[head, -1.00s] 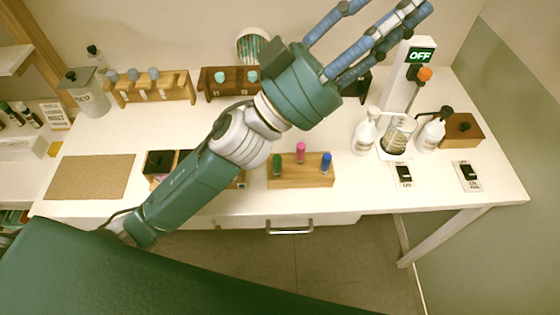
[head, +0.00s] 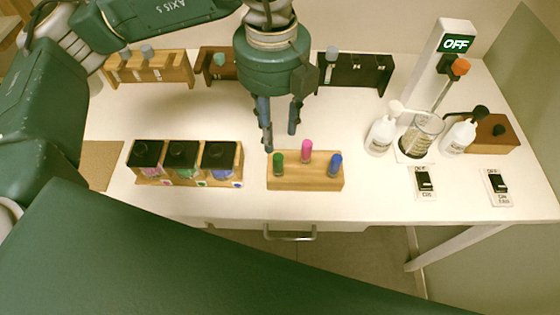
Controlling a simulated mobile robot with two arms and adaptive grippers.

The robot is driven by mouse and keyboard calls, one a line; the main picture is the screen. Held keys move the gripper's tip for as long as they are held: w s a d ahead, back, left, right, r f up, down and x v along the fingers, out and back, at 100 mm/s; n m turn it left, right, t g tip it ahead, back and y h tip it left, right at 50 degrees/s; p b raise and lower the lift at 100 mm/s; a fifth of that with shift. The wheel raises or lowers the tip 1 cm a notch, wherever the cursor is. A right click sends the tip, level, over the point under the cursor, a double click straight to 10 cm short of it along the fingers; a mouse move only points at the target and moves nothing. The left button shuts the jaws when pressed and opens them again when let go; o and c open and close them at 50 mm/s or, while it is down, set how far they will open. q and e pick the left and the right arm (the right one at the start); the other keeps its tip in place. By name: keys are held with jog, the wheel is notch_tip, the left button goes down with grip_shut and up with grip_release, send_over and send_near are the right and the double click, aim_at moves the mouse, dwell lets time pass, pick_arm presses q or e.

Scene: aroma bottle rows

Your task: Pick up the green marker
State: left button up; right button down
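The green marker (head: 278,163) stands upright in a light wooden block (head: 305,179) at the front middle of the table. A pink marker (head: 306,151) and a blue marker (head: 335,165) stand in the same block to its right. My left gripper (head: 280,142) points down just behind and above the block, close to the green marker. Its fingers are apart and nothing is between them. Whether a finger touches a marker cannot be told. My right gripper is not in view.
Several dark-lidded jars (head: 182,154) stand in a wooden tray left of the block. Wooden racks line the back. White bottles (head: 382,134), a glass beaker (head: 423,133) and switches (head: 425,182) are at the right. The table between block and switches is clear.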

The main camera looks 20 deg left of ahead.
aim_at(278, 157)
pick_arm(q)
jog(key=f, duration=0.2)
jog(key=f+p, duration=0.1)
jog(key=f, duration=0.1)
jog(key=shift+s+f, duration=0.2)
jog(key=shift+f, duration=0.1)
jog(key=shift+d+f+p, duration=0.2)
jog(key=shift+f+p, duration=0.3)
jog(key=shift+f, duration=0.1)
jog(key=f, duration=0.1)
jog(key=f+p, duration=0.1)
jog(key=f, duration=0.1)
jog(key=shift+s+d+f+p, duration=0.2)
jog(key=shift+d+f+p, duration=0.05)
jog(key=shift+f+p, duration=0.05)
jog(key=shift+w+f, duration=0.1)
jog(key=shift+f, duration=0.35)
jog(key=shift+c, duration=0.5)
grip_shut()
